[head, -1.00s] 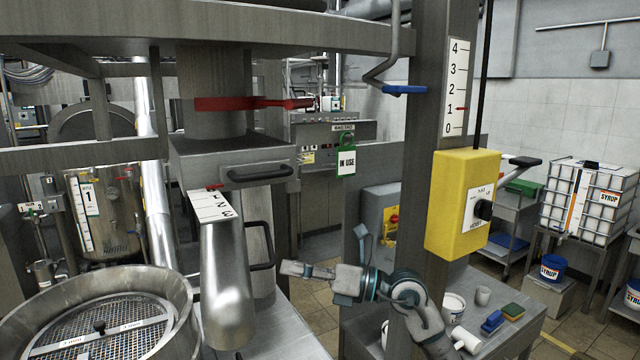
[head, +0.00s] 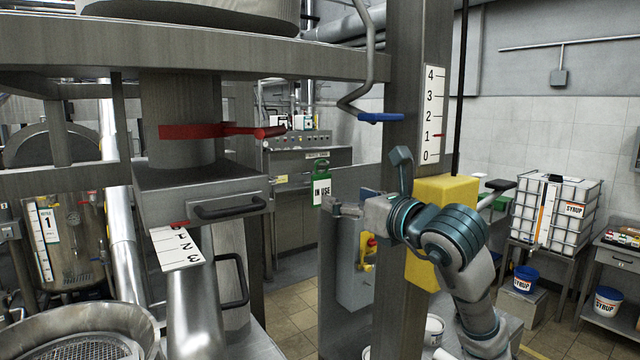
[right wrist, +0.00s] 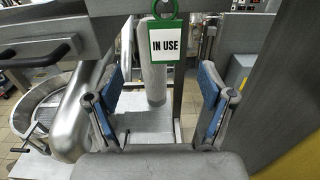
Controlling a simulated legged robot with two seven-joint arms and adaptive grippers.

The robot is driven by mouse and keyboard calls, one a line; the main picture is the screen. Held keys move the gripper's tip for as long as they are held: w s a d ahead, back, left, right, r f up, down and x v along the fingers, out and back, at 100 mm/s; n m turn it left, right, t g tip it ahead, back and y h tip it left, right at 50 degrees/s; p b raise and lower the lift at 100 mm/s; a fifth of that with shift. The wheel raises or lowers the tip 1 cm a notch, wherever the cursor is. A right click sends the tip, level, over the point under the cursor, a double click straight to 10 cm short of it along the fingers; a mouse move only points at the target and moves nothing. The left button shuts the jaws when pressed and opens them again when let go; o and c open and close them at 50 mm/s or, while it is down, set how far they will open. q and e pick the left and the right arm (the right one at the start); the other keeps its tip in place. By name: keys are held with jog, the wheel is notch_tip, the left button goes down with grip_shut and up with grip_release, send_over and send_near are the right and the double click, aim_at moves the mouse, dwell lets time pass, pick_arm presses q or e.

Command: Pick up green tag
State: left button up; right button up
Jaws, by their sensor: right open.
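The green tag (head: 321,186) has a white "IN USE" face and a green loop at its top. In the head view it hangs upright in front of the grey panel; what holds it up is not clear. In the right wrist view the tag (right wrist: 166,46) is at the top centre, its loop cut by the frame edge. My right gripper (head: 338,209) is just below and right of the tag in the head view. In the right wrist view my right gripper (right wrist: 161,76) has its blue-padded fingers spread and empty, with the tag beyond and above them. My left gripper is not in view.
A steel post with a yellow control box (head: 441,240) stands beside my right arm. A blue-handled valve (head: 381,117) is above. A red lever (head: 220,131) and a drawer-like steel box (head: 200,190) are to the left. A mixer bowl (head: 90,325) is at lower left.

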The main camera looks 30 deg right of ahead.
aim_at(322, 187)
jog(key=w+p, duration=0.1)
jog(key=w, duration=0.4)
jog(key=w+d+p, duration=0.1)
jog(key=w, duration=0.1)
jog(key=shift+w+r+p, duration=0.15)
jog(key=shift+r+p, duration=0.05)
jog(key=shift+p, duration=0.15)
jog(key=shift+w+f, duration=0.1)
jog(key=shift+w, duration=0.3)
jog(key=shift+w+a, duration=0.1)
jog(key=shift+a, duration=0.3)
jog(key=shift+c, duration=0.2)
jog(key=shift+s+a, duration=0.1)
jog(key=shift+s, duration=0.1)
jog(key=c, duration=0.8)
